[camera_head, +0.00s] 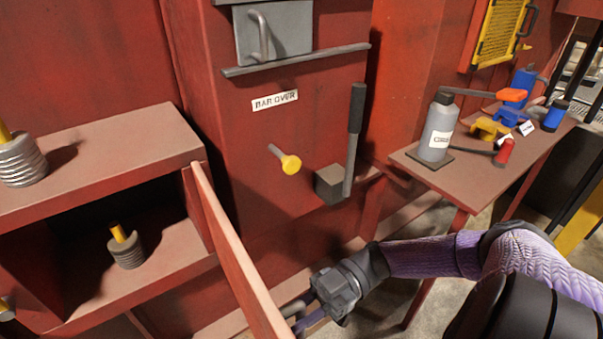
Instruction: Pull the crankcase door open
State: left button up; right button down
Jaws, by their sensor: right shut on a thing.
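The red crankcase door (238,258) stands swung outward, seen nearly edge-on, with its upper edge running from the red housing toward the bottom of the picture. To its left the dark opening (75,225) shows, with a ribbed grey part with a yellow stem (125,248) inside. My right gripper (303,306) is at the door's right face, low in the picture, shut on what looks like the door handle. The handle is mostly hidden by the gripper and the picture's bottom edge. My left gripper is not in view.
A side table (440,178) at right carries a grey bottle (437,130) and tools. Another ribbed part (22,165) stands on the left ledge.

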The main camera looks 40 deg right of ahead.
jog(key=shift+d, duration=0.3)
jog(key=c, duration=0.7)
grip_release()
jog(key=shift+o, duration=0.5)
jog(key=s+d+b, duration=0.1)
jog(key=d+b, duration=0.1)
jog(key=d, duration=0.7)
jog(key=shift+s+d, duration=0.3)
jog(key=shift+d, duration=0.1)
